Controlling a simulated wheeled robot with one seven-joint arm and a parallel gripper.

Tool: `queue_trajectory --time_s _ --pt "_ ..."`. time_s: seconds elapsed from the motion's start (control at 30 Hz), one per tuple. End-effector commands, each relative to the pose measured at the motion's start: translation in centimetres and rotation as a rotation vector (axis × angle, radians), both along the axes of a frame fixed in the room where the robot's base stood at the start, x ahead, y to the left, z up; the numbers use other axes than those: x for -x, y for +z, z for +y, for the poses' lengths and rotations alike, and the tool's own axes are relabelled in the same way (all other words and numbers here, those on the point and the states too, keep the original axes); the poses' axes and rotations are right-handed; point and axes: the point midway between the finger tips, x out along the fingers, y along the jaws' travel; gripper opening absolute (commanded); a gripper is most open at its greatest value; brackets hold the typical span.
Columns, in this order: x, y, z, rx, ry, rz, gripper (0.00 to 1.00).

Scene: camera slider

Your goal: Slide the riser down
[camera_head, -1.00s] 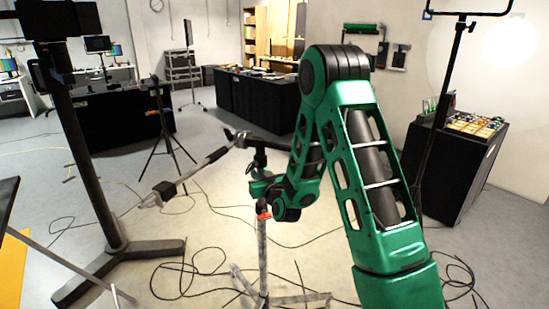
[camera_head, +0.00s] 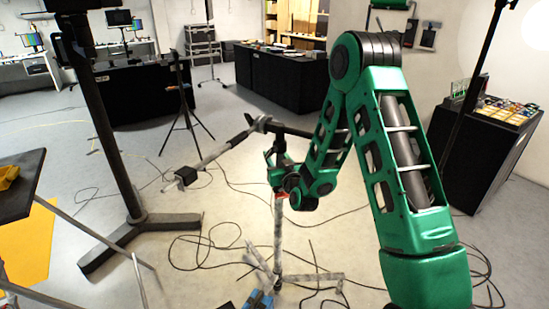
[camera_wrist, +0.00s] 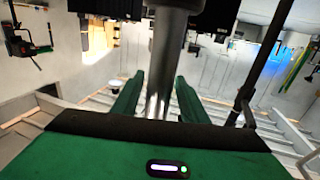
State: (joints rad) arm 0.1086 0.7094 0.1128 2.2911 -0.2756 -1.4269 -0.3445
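A stand with a thin grey upright (camera_head: 278,235) is in the middle of the head view, with a long boom (camera_head: 225,148) slanting across its top. A small red part (camera_head: 282,196) shows on the upright below my wrist. My gripper (camera_head: 277,172) is at the stand's upper part, mostly hidden by my wrist. In the wrist view, a shiny metal tube, the riser (camera_wrist: 165,60), stands between the two green fingers of my gripper (camera_wrist: 159,85). A gap shows beside the left finger. The right finger is very close to the tube; touching cannot be told.
A dark heavy stand (camera_head: 105,140) rises at the left, beside a dark tabletop (camera_head: 20,190). A black cabinet (camera_head: 480,160) stands at the right. Cables (camera_head: 205,250) lie on the floor around the stand's splayed legs. Open floor lies behind it.

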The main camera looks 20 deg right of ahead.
Motion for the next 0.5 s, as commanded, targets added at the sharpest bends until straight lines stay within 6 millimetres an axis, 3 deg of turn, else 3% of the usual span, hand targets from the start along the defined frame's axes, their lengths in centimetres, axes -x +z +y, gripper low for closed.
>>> queue_trajectory --time_s 0.27,0.5 --pt "1.4 0.0 0.1 0.003 0.001 0.0 0.4" --pt "5.0 0.0 0.1 0.003 0.003 0.002 0.4"
